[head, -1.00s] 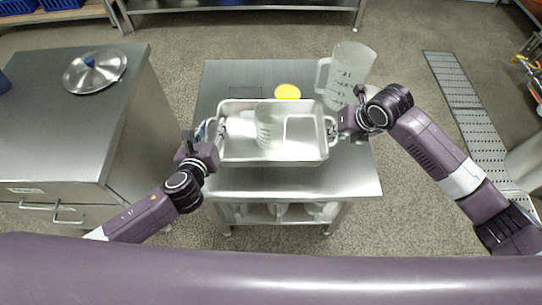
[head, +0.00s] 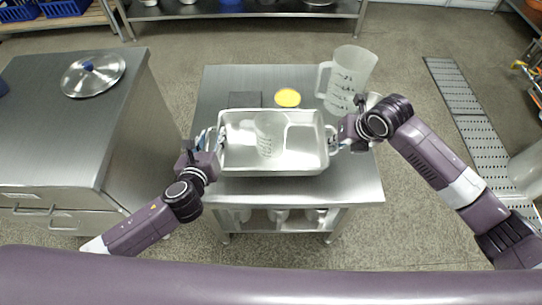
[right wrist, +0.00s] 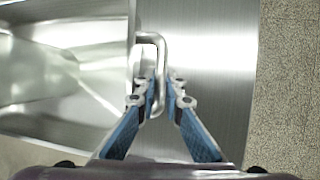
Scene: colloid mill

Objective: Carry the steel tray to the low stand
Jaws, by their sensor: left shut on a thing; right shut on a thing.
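The steel tray (head: 272,168) is a shallow rectangular pan with a loop handle at each end. It is level over the steel table; I cannot tell whether it touches the top. A translucent beaker (head: 268,132) stands inside it. My left gripper (head: 212,141) is shut on the tray's left handle. My right gripper (head: 338,142) is shut on the right handle. In the right wrist view, the right gripper's blue-padded fingers (right wrist: 158,98) close on the tray's handle (right wrist: 152,40). I cannot tell which surface is the low stand.
The steel table (head: 355,180) also holds a graduated jug (head: 350,78), a yellow disc (head: 287,98) and a dark square (head: 244,100), all behind the tray. A steel cabinet (head: 60,140) with a lid (head: 93,75) stands left. Open floor lies behind; a floor grate (head: 470,120) runs right.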

